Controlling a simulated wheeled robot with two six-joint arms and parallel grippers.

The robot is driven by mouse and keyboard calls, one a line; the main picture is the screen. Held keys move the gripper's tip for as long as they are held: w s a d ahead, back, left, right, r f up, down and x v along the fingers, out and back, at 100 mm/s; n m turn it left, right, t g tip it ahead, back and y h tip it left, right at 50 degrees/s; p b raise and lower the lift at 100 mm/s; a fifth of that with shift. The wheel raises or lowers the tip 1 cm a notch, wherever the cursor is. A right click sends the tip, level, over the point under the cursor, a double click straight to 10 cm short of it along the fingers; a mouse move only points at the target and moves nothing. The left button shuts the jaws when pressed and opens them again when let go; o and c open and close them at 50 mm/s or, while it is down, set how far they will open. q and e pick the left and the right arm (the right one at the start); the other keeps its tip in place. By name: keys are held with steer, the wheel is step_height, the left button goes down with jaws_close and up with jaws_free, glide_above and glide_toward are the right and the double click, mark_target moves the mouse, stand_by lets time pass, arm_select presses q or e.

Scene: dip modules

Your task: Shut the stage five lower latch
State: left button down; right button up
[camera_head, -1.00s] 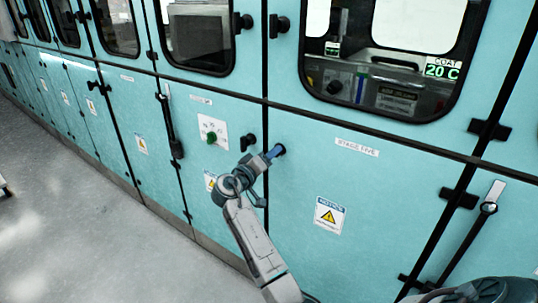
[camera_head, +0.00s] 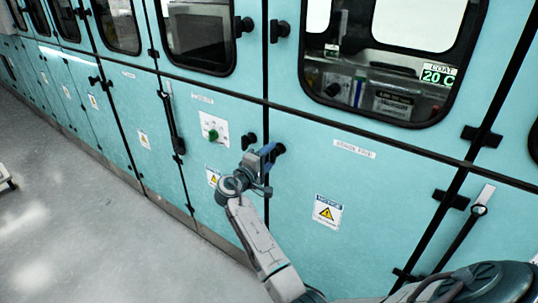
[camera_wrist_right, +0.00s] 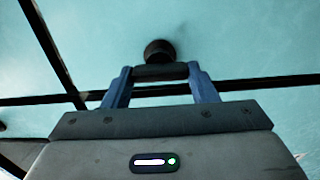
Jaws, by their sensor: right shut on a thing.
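The stage five lower latch (camera_head: 279,149) is a black knob-like handle at the upper left corner of the teal lower door labelled stage five (camera_head: 300,200). My right gripper (camera_head: 268,158) is at this latch. In the right wrist view, the blue fingers of my right gripper (camera_wrist_right: 162,85) are on either side of the latch's dark bar (camera_wrist_right: 160,72), shut on it. The latch's round base (camera_wrist_right: 159,51) shows beyond the fingers against the teal panel. The fingers partly hide the latch in the head view. My left gripper is not in view.
A neighbouring black latch (camera_head: 249,140) is just left of my right gripper. A white panel with a green knob (camera_head: 214,129) is further left. Upper window doors (camera_head: 385,50) are above, with another black latch (camera_head: 280,27). Grey floor (camera_head: 70,220) is open at lower left.

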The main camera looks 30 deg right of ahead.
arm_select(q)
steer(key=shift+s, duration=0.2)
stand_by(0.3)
arm_select(e)
steer(key=o, duration=1)
